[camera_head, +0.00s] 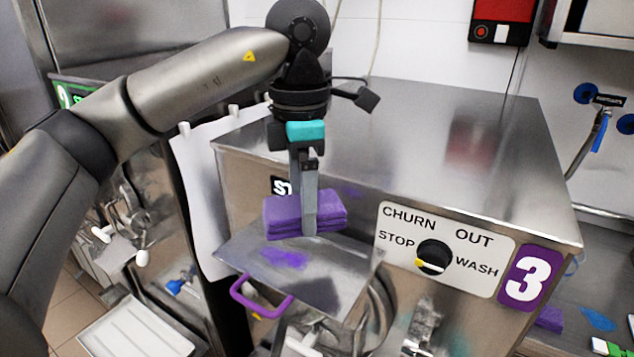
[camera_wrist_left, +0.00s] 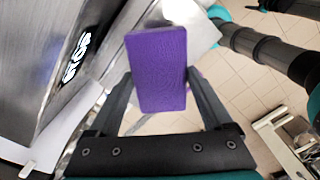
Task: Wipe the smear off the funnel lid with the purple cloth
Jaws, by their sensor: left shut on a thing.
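My left gripper (camera_head: 309,225) points down and is shut on the folded purple cloth (camera_head: 283,216), just above the back part of the funnel lid. I cannot tell whether the cloth touches the lid. The funnel lid (camera_head: 332,280) is a flat metal plate with a purple handle (camera_head: 256,303) at its front left. A purple smear (camera_head: 284,258) lies on the lid, left of its middle and in front of the cloth. In the left wrist view the cloth (camera_wrist_left: 158,70) sits between both fingers and hides much of the lid. My right gripper is not in view.
The steel freezer body marked 3 (camera_head: 430,140) stands behind the lid. Its dial (camera_head: 434,257) is on the front panel, right of the lid. A white tray (camera_head: 135,325) is at lower left. Small coloured items (camera_head: 598,320) lie at far right.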

